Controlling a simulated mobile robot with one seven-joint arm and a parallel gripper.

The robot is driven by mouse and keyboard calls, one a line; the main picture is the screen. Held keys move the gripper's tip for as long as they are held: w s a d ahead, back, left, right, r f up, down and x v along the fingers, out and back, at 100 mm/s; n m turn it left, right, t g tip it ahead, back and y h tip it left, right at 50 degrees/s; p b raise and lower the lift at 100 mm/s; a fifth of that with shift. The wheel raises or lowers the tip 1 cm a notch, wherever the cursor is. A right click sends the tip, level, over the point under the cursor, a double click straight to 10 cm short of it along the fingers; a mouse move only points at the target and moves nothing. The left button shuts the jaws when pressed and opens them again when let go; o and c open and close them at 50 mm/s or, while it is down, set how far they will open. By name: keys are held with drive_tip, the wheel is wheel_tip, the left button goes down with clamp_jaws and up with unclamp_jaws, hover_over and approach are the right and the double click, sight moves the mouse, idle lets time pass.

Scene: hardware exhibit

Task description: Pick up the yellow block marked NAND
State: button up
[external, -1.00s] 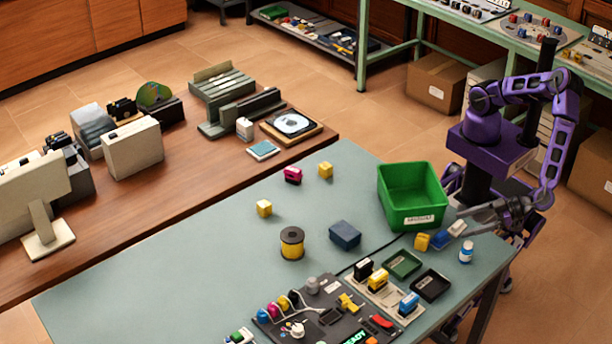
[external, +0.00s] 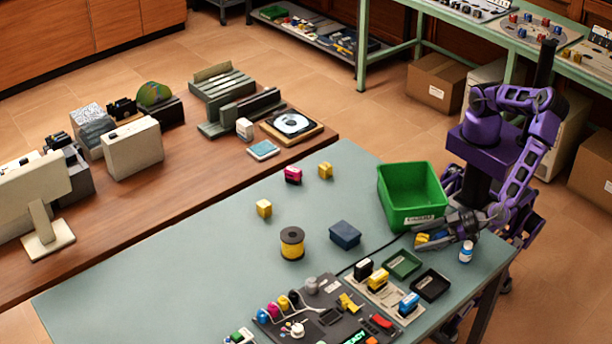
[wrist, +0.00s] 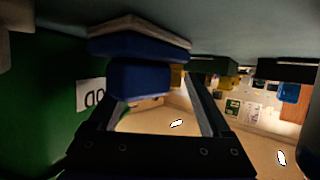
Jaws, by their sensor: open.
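A yellow block (external: 422,239) lies on the grey-green table beside the green bin, close to my fingertips. My gripper (external: 431,236) is open, low over the table by the bin's near right corner. In the wrist view, a blue block with a pale slab (wrist: 140,80) lies in front of and partly between my fingers. It hides most of the yellow block (wrist: 177,75) beyond it. Other yellow blocks stand farther off, one at the back (external: 325,171) and one at the left (external: 264,208). No NAND marking is readable on any of them.
The green bin (external: 411,184) stands close beside my gripper. A small white-and-blue bottle (external: 466,252) is just in front of it. Green (external: 402,264) and black (external: 431,285) trays, a dark blue box (external: 345,235) and a yellow spool (external: 292,243) are nearby. The table's left part is clear.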

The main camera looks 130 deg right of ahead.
clamp_jaws()
idle(0.4)
